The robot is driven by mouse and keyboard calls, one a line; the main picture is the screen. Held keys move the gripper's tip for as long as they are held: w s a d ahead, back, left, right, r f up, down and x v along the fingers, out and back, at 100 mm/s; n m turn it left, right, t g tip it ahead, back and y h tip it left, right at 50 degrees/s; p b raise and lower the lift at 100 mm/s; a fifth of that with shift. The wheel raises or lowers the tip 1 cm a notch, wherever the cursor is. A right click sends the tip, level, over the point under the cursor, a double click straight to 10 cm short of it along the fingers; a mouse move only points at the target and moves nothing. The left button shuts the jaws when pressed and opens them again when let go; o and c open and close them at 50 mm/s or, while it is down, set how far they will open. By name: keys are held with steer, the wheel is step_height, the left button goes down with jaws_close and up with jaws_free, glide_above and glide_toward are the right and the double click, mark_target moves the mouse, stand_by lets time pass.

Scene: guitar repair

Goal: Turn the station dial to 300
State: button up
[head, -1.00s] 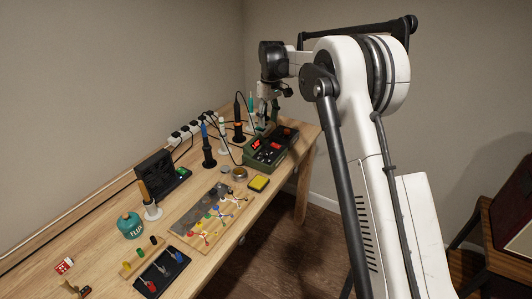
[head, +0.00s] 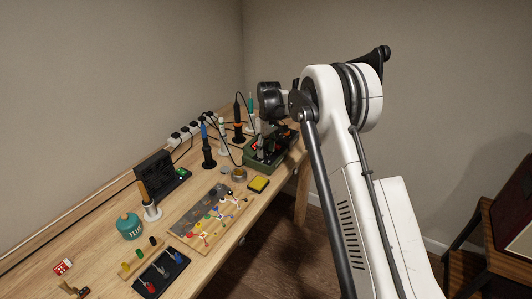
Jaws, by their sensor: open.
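The soldering station (head: 263,162) is a dark green box with a black panel at the far end of the workbench. Its dial cannot be made out, as my gripper and wrist cover much of the front panel. A bit of red display (head: 256,146) shows at its left, too small to read. My gripper (head: 262,151) hangs down over the station's panel, below my black wrist. Its fingertips are small and dark here; whether they touch the panel cannot be told.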

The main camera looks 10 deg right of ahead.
steer(key=shift+f, duration=0.55)
jaws_close()
